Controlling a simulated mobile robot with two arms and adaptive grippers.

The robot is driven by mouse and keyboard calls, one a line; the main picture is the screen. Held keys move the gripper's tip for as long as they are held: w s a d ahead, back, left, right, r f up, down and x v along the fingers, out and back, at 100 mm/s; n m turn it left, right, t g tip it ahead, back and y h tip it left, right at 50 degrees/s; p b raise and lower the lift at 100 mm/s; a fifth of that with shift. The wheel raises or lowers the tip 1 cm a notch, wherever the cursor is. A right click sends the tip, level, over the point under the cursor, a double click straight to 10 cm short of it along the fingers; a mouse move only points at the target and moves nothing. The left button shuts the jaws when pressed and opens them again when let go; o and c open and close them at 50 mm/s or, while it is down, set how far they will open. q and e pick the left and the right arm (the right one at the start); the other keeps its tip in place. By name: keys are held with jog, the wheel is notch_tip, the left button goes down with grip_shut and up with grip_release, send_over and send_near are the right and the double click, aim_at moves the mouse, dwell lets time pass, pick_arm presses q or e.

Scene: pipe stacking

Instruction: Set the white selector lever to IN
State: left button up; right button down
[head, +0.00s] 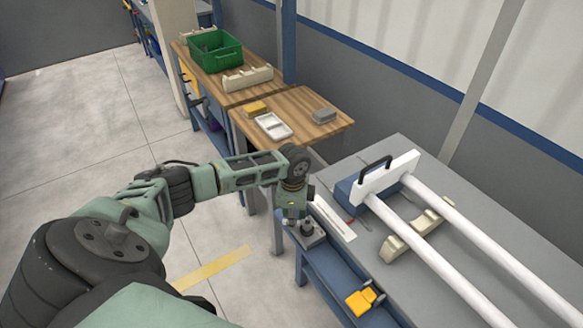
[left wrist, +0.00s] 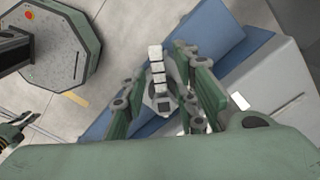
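My left gripper (head: 303,226) points down at the near left edge of the grey bench, over a small dark grey block (head: 303,238). In the left wrist view its fingers (left wrist: 162,100) stand apart, on both sides of a light, segmented upright piece (left wrist: 156,62) with a grey base. This piece may be the selector lever; I cannot tell whether the fingers touch it. No IN marking is readable. In the head view the gripper hides most of this spot. Part of what looks like my right gripper (left wrist: 18,130) shows at the left edge of the wrist view.
A white plate (head: 334,217) lies beside the gripper on the grey bench (head: 480,220). A yellow-orange part (head: 362,300) sits in the blue front trough. A wooden table (head: 295,108) stands behind.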

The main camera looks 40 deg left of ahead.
pick_arm(q)
jog(key=shift+a, duration=0.1)
notch_tip(320, 180, up, 12)
dwell(0.6)
jog(key=shift+f, duration=0.1)
dwell(0.3)
